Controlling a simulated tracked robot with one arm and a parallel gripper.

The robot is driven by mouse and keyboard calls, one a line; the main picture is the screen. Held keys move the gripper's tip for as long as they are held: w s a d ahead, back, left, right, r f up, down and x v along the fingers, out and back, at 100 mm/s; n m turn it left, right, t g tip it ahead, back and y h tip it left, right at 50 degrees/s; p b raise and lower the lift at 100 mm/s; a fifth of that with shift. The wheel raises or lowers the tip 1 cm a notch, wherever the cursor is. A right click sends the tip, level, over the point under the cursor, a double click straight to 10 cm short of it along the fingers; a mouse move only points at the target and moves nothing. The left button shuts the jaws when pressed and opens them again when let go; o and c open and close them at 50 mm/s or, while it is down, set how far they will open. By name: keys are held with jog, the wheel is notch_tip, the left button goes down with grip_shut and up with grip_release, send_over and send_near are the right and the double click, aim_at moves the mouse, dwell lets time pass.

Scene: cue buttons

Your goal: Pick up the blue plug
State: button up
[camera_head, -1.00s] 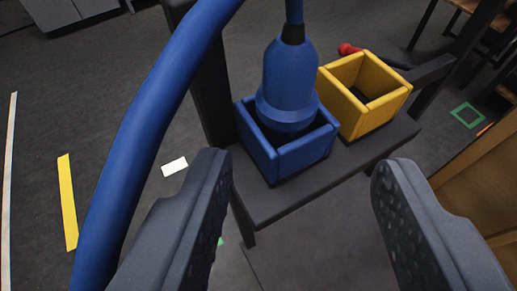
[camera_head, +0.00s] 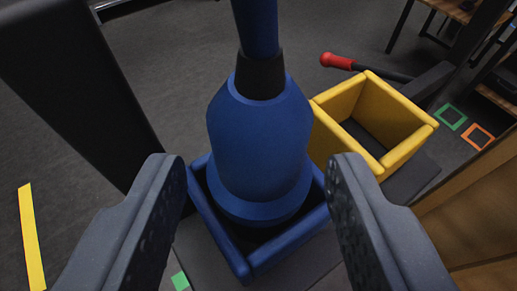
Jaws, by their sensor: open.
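The blue plug (camera_head: 260,140) stands upright in the blue square box (camera_head: 285,243), with a black collar and a blue cable rising from its top. My gripper (camera_head: 255,175) is open. Its two dark fingers are on either side of the plug, with a gap visible on the left and a smaller one on the right. I cannot tell whether the fingertips are level with the plug's body in depth. The plug's lower end is hidden inside the box.
A yellow box (camera_head: 408,150) stands just right of the blue box and looks empty. A red-tipped lever (camera_head: 337,61) lies behind it. A dark post (camera_head: 80,85) rises at the left. A wooden panel (camera_head: 470,215) stands at the right.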

aim_at(261, 176)
jog(key=shift+x, duration=2.25)
jog(key=shift+d, duration=0.1)
grip_shut()
